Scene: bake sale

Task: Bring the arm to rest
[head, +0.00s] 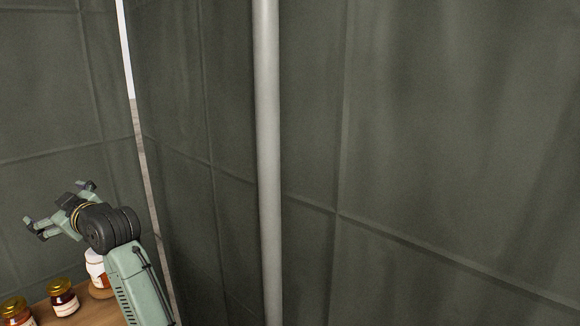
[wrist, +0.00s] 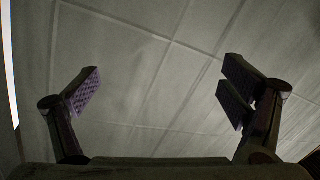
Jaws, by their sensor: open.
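My gripper (head: 58,209) is at the lower left of the head view, raised above a wooden surface with jars. Its two fingers stand well apart and nothing is between them. In the wrist view my gripper (wrist: 160,95) also shows open and empty, with a finger at each side and only the dark panelled wall behind. My green arm link rises from the bottom edge of the head view to the gripper.
A wooden surface (head: 88,312) at the lower left bears a dark jar (head: 63,298), a jar with a gold lid (head: 17,312) and a white jar (head: 96,268) partly behind my arm. A grey pole (head: 268,160) stands before the dark green wall (head: 440,130).

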